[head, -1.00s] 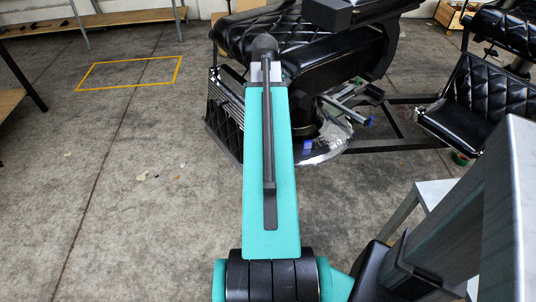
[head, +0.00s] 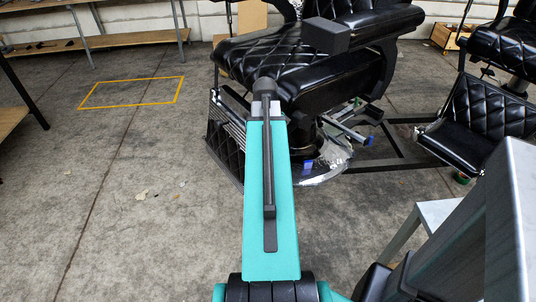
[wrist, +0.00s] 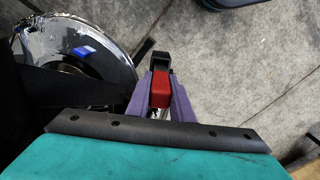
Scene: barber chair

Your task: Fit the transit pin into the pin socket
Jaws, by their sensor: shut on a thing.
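In the wrist view my gripper (wrist: 160,80) has purple fingers closed on a red block-like piece (wrist: 161,96), which looks like the transit pin's grip. A black piece (wrist: 160,62) shows just past the fingertips; I cannot tell whether it is part of the held thing. The held thing's lower end is hidden. In the head view my own arm hides the gripper. I cannot make out the pin socket in either view.
The black barber chair (head: 305,60) stands ahead, with a round chrome base (head: 325,173); that base (wrist: 112,42) is left of my gripper in the wrist view. A second chair (head: 480,115) is at right. Open concrete floor (head: 140,215) lies at left.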

